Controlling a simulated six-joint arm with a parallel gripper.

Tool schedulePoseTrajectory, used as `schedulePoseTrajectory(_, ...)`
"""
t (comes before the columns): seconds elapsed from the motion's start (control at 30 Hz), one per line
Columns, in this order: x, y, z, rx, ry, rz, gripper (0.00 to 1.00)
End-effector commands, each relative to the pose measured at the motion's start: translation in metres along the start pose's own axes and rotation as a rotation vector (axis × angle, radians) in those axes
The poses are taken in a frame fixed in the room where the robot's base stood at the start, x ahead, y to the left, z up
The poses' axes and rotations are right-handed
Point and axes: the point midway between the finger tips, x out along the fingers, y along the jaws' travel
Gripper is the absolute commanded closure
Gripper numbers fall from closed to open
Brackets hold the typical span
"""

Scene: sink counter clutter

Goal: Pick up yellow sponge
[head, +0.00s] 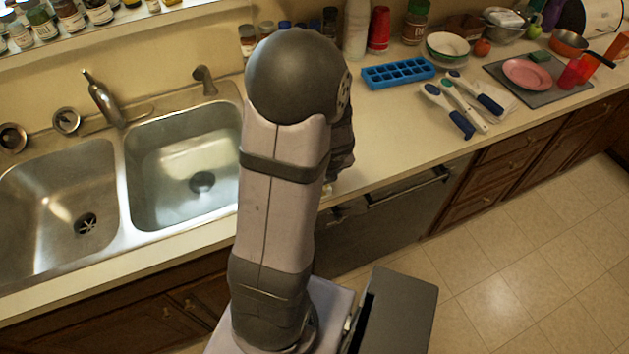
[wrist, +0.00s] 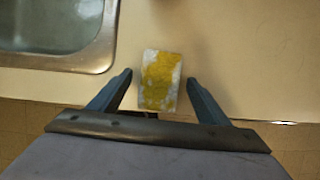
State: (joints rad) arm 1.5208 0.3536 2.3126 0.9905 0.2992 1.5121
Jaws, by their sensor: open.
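The yellow sponge (wrist: 160,80) shows in the wrist view as a yellow and white patchy block on the counter, close to the counter's front edge and right of the sink. My gripper (wrist: 160,80) is open, with one finger on each side of the sponge's near part in the picture. There is a gap between each finger and the sponge. I cannot tell how high the fingers are above the counter. In the head view my arm hides most of the sponge and the gripper.
A double steel sink (head: 185,165) lies left of my arm; its rim (wrist: 108,55) is near the sponge. A blue ice tray (head: 398,73), several utensils (head: 462,103) and a pink plate (head: 527,75) stand to the right. Bare counter (wrist: 250,60) lies right of the sponge.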

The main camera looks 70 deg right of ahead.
Motion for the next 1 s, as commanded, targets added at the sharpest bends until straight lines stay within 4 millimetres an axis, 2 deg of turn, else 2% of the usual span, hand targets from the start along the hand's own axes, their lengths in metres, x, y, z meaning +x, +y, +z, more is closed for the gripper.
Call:
schedulePoseTrajectory(0.63, 0.0039, 0.0001, -0.0018, 0.0, 0.001, 0.0, 0.3)
schedulePoseTrajectory(0.8, 0.0039, 0.0001, -0.0018, 0.0, 0.001, 0.0, 0.7)
schedulePoseTrajectory(0.83, 0.0039, 0.0001, -0.0018, 0.0, 0.001, 0.0, 0.73)
schedulePoseTrajectory(1.0, 0.0039, 0.0001, -0.0018, 0.0, 0.0, 0.0, 0.73)
